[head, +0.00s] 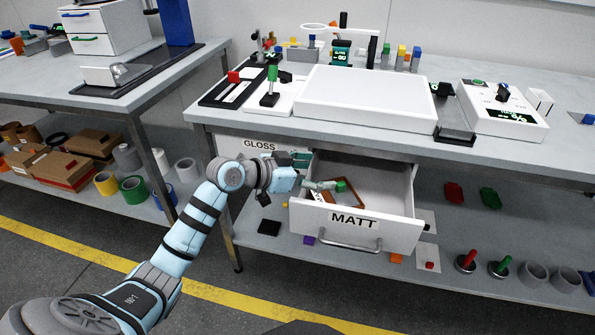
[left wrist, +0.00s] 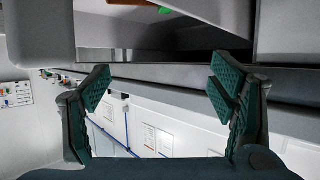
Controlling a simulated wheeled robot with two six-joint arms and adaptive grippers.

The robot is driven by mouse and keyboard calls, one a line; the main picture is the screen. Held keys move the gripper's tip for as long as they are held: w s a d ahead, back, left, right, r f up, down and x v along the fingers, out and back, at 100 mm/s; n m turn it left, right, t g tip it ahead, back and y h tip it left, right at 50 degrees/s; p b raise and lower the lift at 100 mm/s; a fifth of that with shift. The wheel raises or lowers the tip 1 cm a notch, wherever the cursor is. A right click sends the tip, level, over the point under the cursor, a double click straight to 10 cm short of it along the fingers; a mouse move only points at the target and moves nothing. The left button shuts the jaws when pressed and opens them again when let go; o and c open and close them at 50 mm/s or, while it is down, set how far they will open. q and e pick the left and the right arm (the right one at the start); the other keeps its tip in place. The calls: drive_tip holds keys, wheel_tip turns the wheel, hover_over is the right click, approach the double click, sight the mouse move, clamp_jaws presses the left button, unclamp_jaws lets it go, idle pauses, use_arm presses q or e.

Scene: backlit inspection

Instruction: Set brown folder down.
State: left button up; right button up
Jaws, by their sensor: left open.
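A brown flat thing, which looks like the brown folder (head: 354,199), lies in the open drawer marked MATT (head: 400,222). A white card and a small green piece show on or beside it, and part of it is hidden by my gripper. My left gripper (head: 314,172) is at the left side of this drawer, with its fingers spread and nothing between them. In the left wrist view, the open gripper (left wrist: 160,93) has empty space between its pads. A brown strip and a green patch show beyond it at the top of that view. My right gripper is not in view.
A closed drawer front marked GLOSS (head: 259,145) is left of the open one. The bench (head: 350,144) above carries a white light panel (head: 366,98) and several devices. Loose coloured pieces lie on the shelf below. Cardboard boxes (head: 62,168) and tape rolls are at the left.

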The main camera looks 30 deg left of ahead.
use_arm(q)
drive_tip(key=p+v, duration=0.2)
drive_tip(key=v, duration=1)
drive_tip(key=shift+r+p, duration=0.25)
drive_tip(key=shift+p, duration=0.15)
drive_tip(key=shift+f, duration=0.1)
